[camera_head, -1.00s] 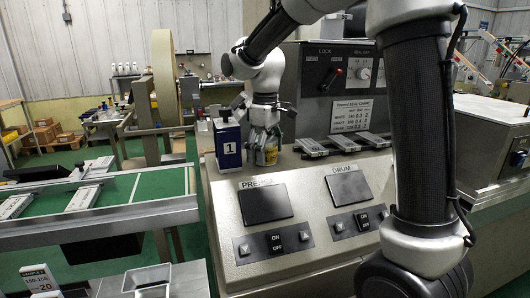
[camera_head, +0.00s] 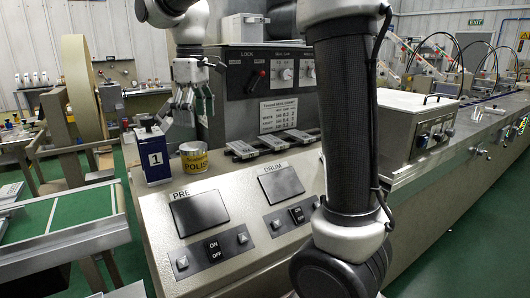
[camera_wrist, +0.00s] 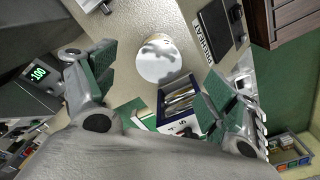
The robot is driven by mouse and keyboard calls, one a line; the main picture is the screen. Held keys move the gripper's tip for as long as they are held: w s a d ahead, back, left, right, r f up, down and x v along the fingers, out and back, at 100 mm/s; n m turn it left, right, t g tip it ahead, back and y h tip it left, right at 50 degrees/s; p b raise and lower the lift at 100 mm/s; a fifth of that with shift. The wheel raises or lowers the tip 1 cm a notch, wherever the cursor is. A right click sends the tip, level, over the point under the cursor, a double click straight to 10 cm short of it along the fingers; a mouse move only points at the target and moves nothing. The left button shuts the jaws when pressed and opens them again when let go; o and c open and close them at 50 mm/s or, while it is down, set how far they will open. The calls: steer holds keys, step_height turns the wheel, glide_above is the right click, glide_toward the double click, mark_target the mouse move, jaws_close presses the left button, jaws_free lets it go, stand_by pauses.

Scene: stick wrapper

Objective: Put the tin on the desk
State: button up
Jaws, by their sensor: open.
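The tin (camera_head: 194,161), yellow with the word POLISH and a silvery rim, stands upright on the ledge of the grey control console (camera_head: 150,220). Its round pale lid (camera_wrist: 158,61) shows between my fingers in the wrist view. My gripper (camera_head: 191,103) is open and empty, pointing down above the tin and apart from it. In the wrist view my gripper (camera_wrist: 160,85) has its green-padded fingers spread wide. I cannot tell which surface is meant by the desk.
A blue and white box marked 1 (camera_head: 154,157) stands just left of the tin. Several flat grey pieces (camera_head: 242,149) lie to its right. Black panels (camera_head: 199,212) and switches cover the console's sloped front. A green conveyor (camera_head: 65,215) lies at the left.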

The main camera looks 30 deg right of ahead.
steer(key=s+d+f+m+t, duration=0.1)
steer(key=s+d+f+m, duration=0.1)
steer(key=s, duration=0.6)
steer(key=s+d+f+m+t, duration=0.1)
steer(key=s+d+f+m, duration=0.2)
steer(key=s+d, duration=0.4)
steer(key=s+d+f+m+t, duration=0.2)
steer(key=s+d+f+m, duration=0.1)
steer(key=s, duration=0.6)
steer(key=shift+d+m, duration=0.3)
steer(key=shift+d, duration=0.6)
